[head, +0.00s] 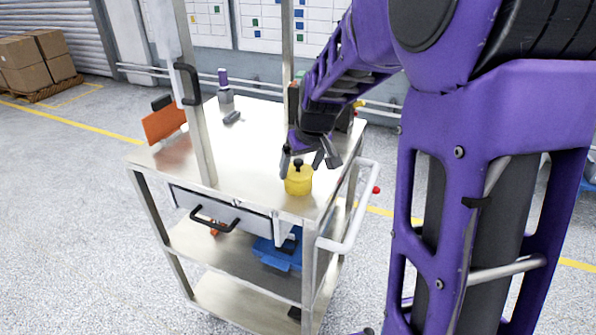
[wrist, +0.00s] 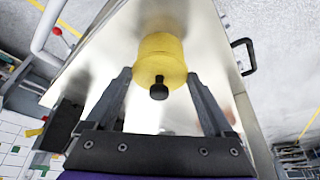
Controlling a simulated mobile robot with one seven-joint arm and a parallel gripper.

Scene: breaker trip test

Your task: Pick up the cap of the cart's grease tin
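The yellow grease tin (head: 299,181) stands upright on the cart's top near its front right corner. Its cap has a dark knob (head: 298,162) on top. In the wrist view the yellow tin (wrist: 161,50) lies ahead of my gripper, and the black knob (wrist: 158,91) points toward it. My gripper (head: 308,163) is just above and beside the tin. It also shows in the wrist view (wrist: 159,80), its two fingers spread wide on either side of the cap with nothing held. The fingers appear apart from the tin.
The metal cart top (head: 245,150) is mostly clear on its left. An orange object (head: 163,123) and a purple-capped bottle (head: 224,90) stand farther back. A post (head: 197,100) rises at the front, and a side handle (head: 352,215) is at right.

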